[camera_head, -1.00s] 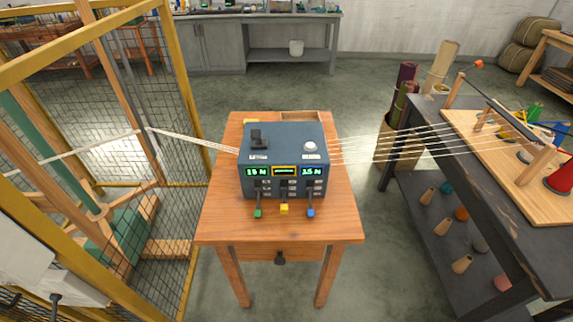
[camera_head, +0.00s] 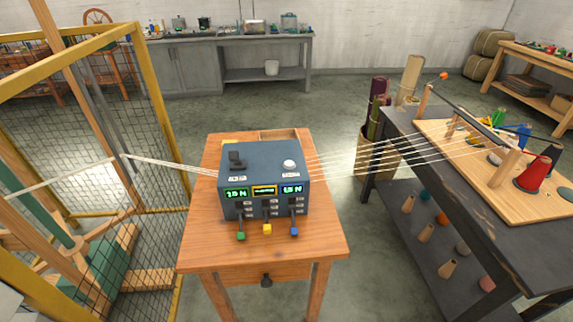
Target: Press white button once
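A white round button (camera_head: 290,165) sits on the top right of a blue-grey control box (camera_head: 264,157). The box stands on a small wooden table (camera_head: 205,252). A black switch (camera_head: 236,160) is on the top left of the box. The box front has lit green and yellow displays (camera_head: 264,190) and three levers, green (camera_head: 240,236), yellow (camera_head: 267,229) and blue (camera_head: 294,231). Neither of my grippers is in view, and nothing touches the button.
Pale yarn strands run from the box to a wire mesh cage (camera_head: 105,140) at left and to a dark bench (camera_head: 450,225) at right. The bench carries a wooden board (camera_head: 470,185) with cones. Open floor lies between the table and the bench.

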